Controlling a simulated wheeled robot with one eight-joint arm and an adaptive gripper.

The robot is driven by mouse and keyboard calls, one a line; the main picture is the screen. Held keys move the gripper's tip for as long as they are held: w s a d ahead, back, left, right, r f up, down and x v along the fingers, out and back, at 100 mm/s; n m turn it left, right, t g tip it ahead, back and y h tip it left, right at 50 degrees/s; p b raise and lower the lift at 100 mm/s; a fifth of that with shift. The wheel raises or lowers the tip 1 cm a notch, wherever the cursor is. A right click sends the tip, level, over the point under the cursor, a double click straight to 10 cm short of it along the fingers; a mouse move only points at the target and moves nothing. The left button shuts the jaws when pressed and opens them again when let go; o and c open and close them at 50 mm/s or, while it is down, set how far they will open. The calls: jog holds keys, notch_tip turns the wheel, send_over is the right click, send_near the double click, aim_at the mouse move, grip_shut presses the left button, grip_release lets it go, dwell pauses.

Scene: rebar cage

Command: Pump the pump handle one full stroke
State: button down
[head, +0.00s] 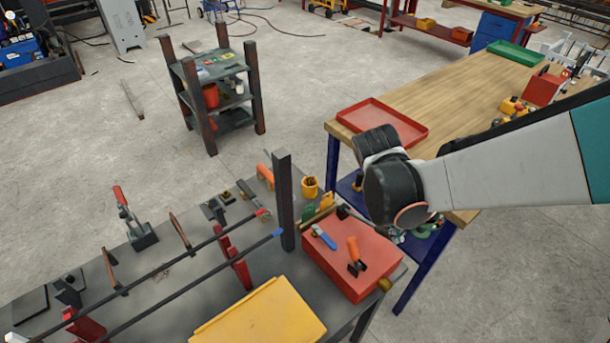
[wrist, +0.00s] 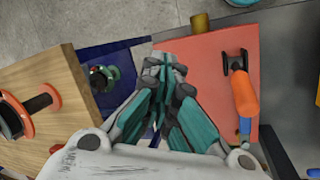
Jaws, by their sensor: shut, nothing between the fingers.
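A lever with a red grip (head: 118,195) stands tilted on a dark base (head: 144,236) at the left of the grey bench in the head view; it looks like the pump handle, but I cannot be sure. My gripper (wrist: 164,68) shows in the wrist view with its teal fingers shut and empty. It is over or beside the edge of a red box, far to the right of the lever. In the head view my gripper is hidden by my arm. The lever is not in the wrist view.
The red box (head: 335,279) carries an orange-handled tool (head: 355,252) and a blue-handled tool (head: 325,238). A wooden table (head: 455,100) is at right.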

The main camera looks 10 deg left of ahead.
jog(key=shift+s+f+b, duration=0.35)
jog(key=shift+f+b, duration=0.05)
jog(key=shift+f, duration=0.1)
jog(key=shift+s+d+f+b, duration=0.1)
jog(key=shift+d+f+b, duration=0.05)
jog(key=shift+f+b, duration=0.55)
jog(key=shift+d+f+b, duration=0.1)
jog(key=shift+f+b, duration=0.45)
jog(key=shift+f, duration=0.25)
jog(key=shift+f, duration=0.2)
notch_tip(320, 180, up, 8)
jog(key=w+a+p, duration=0.1)
jog(key=a+p, duration=0.1)
jog(key=p, duration=0.3)
jog(key=shift+w+a+r, duration=0.15)
jog(key=shift+w+r, duration=0.1)
jog(key=shift+w, duration=0.15)
dwell(0.4)
